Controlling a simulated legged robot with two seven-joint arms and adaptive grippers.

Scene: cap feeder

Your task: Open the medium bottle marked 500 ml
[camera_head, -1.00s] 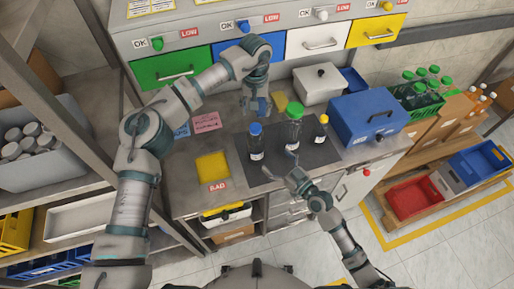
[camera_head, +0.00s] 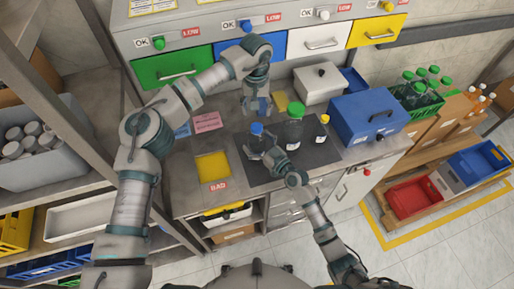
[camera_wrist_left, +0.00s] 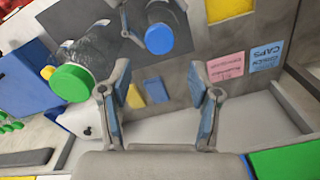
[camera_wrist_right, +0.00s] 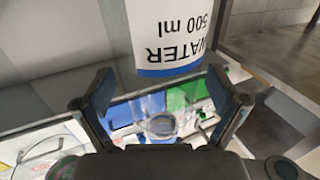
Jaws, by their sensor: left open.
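The medium bottle (camera_head: 256,145) has a blue cap and stands upright on the dark mat. Its label reads WATER 500 ml in the right wrist view (camera_wrist_right: 172,35). Its blue cap shows in the left wrist view (camera_wrist_left: 158,38). My right gripper (camera_head: 265,157) is open at the near side of this bottle, with its fingers spread toward the label; I cannot tell whether they touch it. My left gripper (camera_head: 259,108) is open and empty, pointing down behind the bottle. Its fingers are wide apart in the left wrist view (camera_wrist_left: 160,95).
A larger green-capped bottle (camera_head: 294,127) and a small yellow-capped bottle (camera_head: 321,130) stand right of the medium bottle. A blue box (camera_head: 362,120) is on the right of the bench. A yellow BAD tray (camera_head: 212,166) lies left of the mat (camera_head: 270,175). Coloured drawers line the back.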

